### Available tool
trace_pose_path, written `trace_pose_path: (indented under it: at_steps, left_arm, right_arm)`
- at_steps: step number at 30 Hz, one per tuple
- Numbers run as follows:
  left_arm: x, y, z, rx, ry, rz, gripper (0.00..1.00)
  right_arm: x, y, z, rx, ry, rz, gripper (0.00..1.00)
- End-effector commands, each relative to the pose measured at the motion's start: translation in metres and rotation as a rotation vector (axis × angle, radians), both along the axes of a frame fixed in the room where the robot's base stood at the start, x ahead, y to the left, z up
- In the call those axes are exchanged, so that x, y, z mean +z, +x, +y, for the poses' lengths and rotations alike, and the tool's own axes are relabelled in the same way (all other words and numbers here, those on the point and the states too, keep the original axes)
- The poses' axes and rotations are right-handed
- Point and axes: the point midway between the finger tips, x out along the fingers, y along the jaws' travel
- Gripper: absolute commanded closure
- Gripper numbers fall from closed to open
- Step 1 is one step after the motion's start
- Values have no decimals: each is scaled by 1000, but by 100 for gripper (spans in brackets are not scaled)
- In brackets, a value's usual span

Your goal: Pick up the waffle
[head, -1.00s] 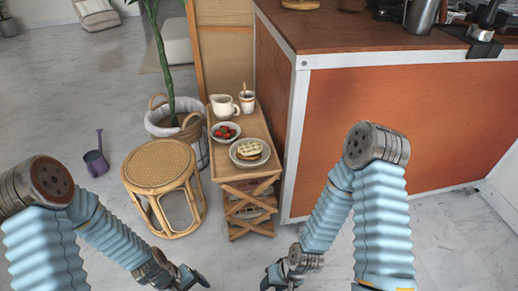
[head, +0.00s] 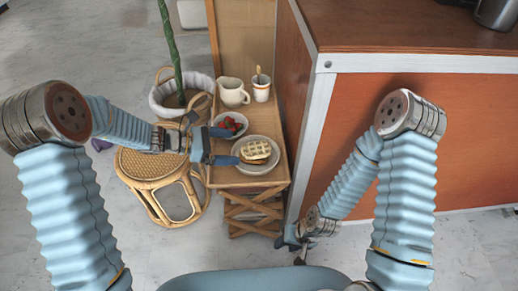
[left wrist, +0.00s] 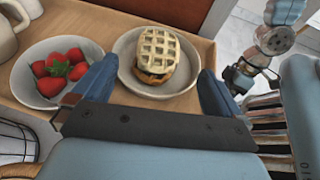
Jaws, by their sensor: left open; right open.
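The waffle (head: 255,151) is pale golden and lies on a plate (head: 270,169) on the small wooden side table (head: 282,122). Something darker shows under it. My left gripper (head: 216,146) is open and empty, just left of the plate. In the left wrist view the waffle (left wrist: 158,50) sits ahead, between the lines of the two blue fingers (left wrist: 158,92), with no finger touching it. My right gripper (head: 296,240) is open and empty, low beside the front of the side table and the cart.
A bowl of strawberries (head: 232,123) stands close behind my left gripper. A cream pitcher (head: 232,92) and a cup with a spoon (head: 261,88) stand at the back. A rattan stool (head: 150,165) is at left; the cart (head: 348,110) rises at right.

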Motion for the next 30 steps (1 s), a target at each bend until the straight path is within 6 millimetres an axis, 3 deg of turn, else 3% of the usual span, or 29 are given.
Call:
trace_pose_path:
  at_steps: [3, 8, 18, 26, 30]
  left_arm:
    - [-8, 3, -20, -3, 0, 0, 0]
    - [-13, 5, -31, -1, 2, 0, 0]
    - [-27, 15, -75, -3, 3, -1, 0]
    - [-29, 16, -78, 0, 2, -1, 0]
    - [-29, 16, -78, 0, 2, -1, 20]
  right_arm:
    - [0, 0, 0, 0, 0, 0, 57]
    - [1, 0, 0, 0, 0, 0, 57]
    - [5, 0, 0, 1, 1, -1, 57]
    - [5, 0, 0, 1, 1, -1, 57]
    - [5, 0, 0, 1, 1, -1, 57]
